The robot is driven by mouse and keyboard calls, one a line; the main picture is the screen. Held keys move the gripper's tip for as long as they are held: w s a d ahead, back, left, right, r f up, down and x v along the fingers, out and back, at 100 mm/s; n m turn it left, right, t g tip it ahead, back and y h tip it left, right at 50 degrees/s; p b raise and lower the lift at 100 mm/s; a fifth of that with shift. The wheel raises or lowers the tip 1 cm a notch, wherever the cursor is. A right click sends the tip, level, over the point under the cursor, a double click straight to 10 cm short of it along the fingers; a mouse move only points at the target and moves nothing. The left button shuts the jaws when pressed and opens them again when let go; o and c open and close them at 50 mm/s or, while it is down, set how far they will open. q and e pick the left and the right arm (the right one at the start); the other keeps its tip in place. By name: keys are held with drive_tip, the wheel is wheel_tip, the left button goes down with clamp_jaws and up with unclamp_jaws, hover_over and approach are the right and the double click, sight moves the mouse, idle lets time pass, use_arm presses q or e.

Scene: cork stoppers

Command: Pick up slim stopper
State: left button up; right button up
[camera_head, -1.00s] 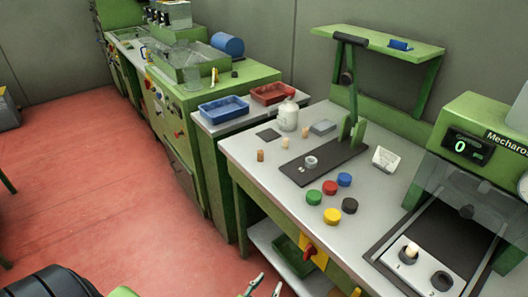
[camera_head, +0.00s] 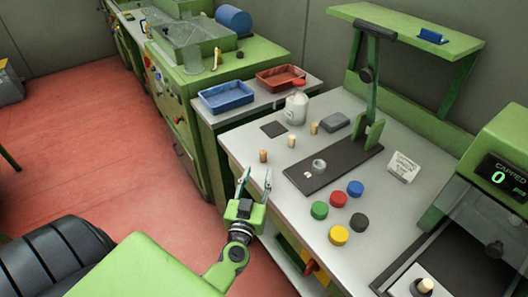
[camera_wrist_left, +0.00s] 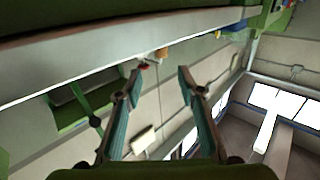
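Three small cork stoppers stand upright on the grey worktop: a brownish one (camera_head: 263,156) at the left, a paler one (camera_head: 291,140) in the middle and another (camera_head: 314,128) at the right. I cannot tell surely which is the slim one. My left gripper (camera_head: 256,178) is open and empty, fingers pointing up in the head view, near the worktop's front left edge and just short of the left stopper. In the left wrist view the two fingers (camera_wrist_left: 160,78) are spread, with a small tan thing (camera_wrist_left: 162,53) beyond them. My right gripper is out of view.
Coloured round caps (camera_head: 338,199) stand to the right. A white jug (camera_head: 297,108), a blue tray (camera_head: 226,97) and a red tray (camera_head: 281,79) are farther back. A pale stopper (camera_head: 426,285) sits in the machine.

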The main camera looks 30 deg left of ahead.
sight(262, 155)
use_arm(q)
drive_tip(key=x, duration=0.3)
drive_tip(key=shift+w+a, duration=0.15)
drive_tip(key=shift+w, duration=0.1)
drive_tip(key=x, duration=0.6)
drive_tip(key=shift+w+a+f, duration=0.1)
drive_tip(key=shift+w+a, duration=0.3)
drive_tip(key=shift+w, duration=0.15)
drive_tip(key=c, duration=0.7)
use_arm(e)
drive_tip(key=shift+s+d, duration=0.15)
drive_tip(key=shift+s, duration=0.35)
